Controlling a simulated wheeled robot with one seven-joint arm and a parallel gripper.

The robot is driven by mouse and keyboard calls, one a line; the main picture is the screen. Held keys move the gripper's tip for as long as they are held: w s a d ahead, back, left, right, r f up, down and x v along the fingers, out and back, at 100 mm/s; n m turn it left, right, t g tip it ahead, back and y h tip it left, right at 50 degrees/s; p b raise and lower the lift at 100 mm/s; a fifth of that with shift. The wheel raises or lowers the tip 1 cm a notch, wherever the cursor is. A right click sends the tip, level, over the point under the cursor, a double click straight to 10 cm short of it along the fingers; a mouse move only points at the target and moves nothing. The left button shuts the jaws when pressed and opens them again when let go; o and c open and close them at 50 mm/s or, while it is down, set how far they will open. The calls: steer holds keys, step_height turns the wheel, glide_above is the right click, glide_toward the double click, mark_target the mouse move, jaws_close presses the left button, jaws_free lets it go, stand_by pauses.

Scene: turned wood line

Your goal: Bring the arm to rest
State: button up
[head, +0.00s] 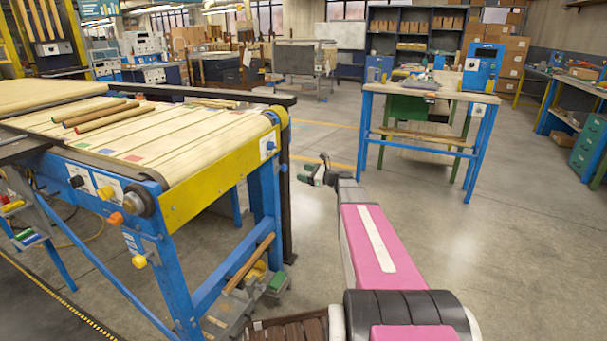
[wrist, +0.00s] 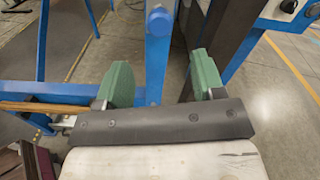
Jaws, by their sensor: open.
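My gripper (head: 316,172) is at the end of my pink and grey arm, to the right of the conveyor in the head view. In the wrist view its two green fingers (wrist: 163,85) stand wide apart with nothing between them. The gripper is open and empty. Behind the fingers, the wrist view shows a blue leg and dark post of the conveyor frame. I cannot tell the exact gap between the fingers and the frame; no contact shows.
A blue-framed conveyor (head: 180,148) with several wooden rods (head: 100,115) on its belt stands at left. A workbench (head: 430,91) stands ahead to the right. A green drawer cabinet (head: 588,150) is at the far right. The concrete floor between conveyor and workbench is clear.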

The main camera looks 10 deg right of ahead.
steer(key=s+a+f+n+g+h, duration=0.3)
steer(key=s+a+f+n+g, duration=0.15)
steer(key=s, duration=0.35)
steer(key=s+a+f+n+g+h, duration=0.2)
steer(key=s+a+f+n+g, duration=0.1)
steer(key=s+a+f+n, duration=0.4)
steer(key=s+d+f+n+g+h, duration=0.1)
steer(key=s+n+h, duration=0.3)
steer(key=s, duration=0.4)
steer(key=s+d+f+n+g+h, duration=0.2)
steer(key=s+d+n+h, duration=0.2)
steer(key=s, duration=0.5)
steer(key=n+h, duration=0.1)
steer(key=n, duration=0.1)
steer(key=shift+s+n+h, duration=0.3)
steer(key=shift+n, duration=0.05)
